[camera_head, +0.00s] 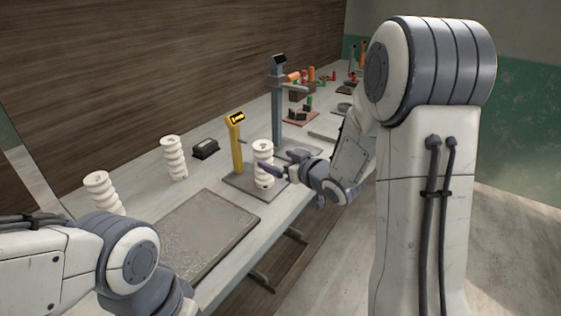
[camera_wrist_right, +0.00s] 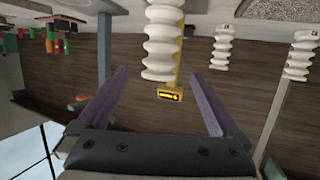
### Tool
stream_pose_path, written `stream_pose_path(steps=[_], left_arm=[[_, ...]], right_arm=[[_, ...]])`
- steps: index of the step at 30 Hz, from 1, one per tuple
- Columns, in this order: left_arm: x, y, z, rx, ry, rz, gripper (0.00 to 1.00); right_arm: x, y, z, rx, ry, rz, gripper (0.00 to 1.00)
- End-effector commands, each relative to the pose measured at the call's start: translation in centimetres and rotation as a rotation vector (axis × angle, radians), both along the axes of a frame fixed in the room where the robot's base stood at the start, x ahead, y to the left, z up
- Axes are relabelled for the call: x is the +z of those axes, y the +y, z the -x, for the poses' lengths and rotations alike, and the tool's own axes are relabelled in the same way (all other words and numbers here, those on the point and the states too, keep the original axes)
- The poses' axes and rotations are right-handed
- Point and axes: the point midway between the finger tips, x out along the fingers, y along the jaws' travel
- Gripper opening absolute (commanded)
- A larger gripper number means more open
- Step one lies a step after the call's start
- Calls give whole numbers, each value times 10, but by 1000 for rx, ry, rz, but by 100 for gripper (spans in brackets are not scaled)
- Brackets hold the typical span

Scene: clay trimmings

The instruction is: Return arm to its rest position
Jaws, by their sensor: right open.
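My right gripper (camera_head: 272,170) is open, beside a white ribbed clay piece (camera_head: 263,150) standing upright on a grey plate with a yellow post (camera_head: 237,150). In the right wrist view, which is upside down, the two purple fingers of my gripper (camera_wrist_right: 160,90) are spread apart. The ribbed piece (camera_wrist_right: 162,45) shows between them there, with the yellow display (camera_wrist_right: 171,95) behind it. I cannot tell how deep it is between the fingers. My left arm enters at the lower left of the head view; its gripper is not in view.
Two more white ribbed pieces (camera_head: 173,158) (camera_head: 101,190) stand on the bench's left part. A black box (camera_head: 205,149) and a grey slab (camera_head: 205,228) lie nearby. A tall grey stand (camera_head: 277,105) is behind the plate. Small coloured items (camera_head: 305,77) sit farther back.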

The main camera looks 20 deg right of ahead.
Motion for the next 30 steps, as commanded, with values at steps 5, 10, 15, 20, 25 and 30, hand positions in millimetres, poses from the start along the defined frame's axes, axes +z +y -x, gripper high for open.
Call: stream_pose_path(steps=[5,10,15,20,25,30], left_arm=[[0,0,0,0,0,0,100],[0,0,0,0,0,0,100],[0,0,0,0,0,0,100],[1,0,0,0,0,0,100],[2,0,0,0,0,0,100],[6,0,0,0,0,0,100]], right_arm=[[1,-1,4,1,1,0,100],[1,0,4,1,1,0,100],[1,0,3,1,0,0,100],[-1,2,-5,2,0,-1,100],[-9,9,-29,4,2,-2,100],[-20,18,-60,4,1,-1,100]])
